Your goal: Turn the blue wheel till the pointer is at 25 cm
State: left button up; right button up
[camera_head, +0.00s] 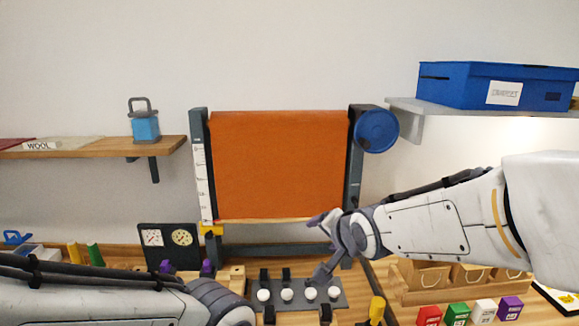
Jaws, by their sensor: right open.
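The blue wheel (376,130) is a round disc at the top right of a dark frame, beside an orange cloth (280,160) that hangs in it. A white scale (202,185) runs down the frame's left post; its numbers are too small to read. A yellow piece (210,229), which may be the pointer, sits near the scale's lower end. My right gripper (318,248) is open and empty, in front of the frame's lower right part, below and left of the wheel and apart from it. My left arm enters at the lower left; its gripper's fingers are not visible.
A blue box (495,86) stands on a shelf at the upper right. A panel with white knobs (298,294) lies on the counter below my right gripper. A wooden crate (455,284) and several coloured blocks stand at the right. Two dials (167,238) stand left of the frame.

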jog(key=s+a+f+n+g, duration=0.1)
jog(key=s+f+n+g, duration=0.2)
jog(key=s, duration=0.6)
jog(key=s+a+f+n+g+h, duration=0.1)
jog(key=s+f+n+g, duration=0.3)
jog(key=s+n, duration=0.3)
jog(key=s+a+f+n+g, duration=0.1)
jog(key=s+f+n+g, duration=0.2)
jog(key=s, duration=1)
jog(key=shift+s+a+f+n+g, duration=0.25)
jog(key=shift+f+n, duration=0.4)
jog(key=shift+n, duration=0.55)
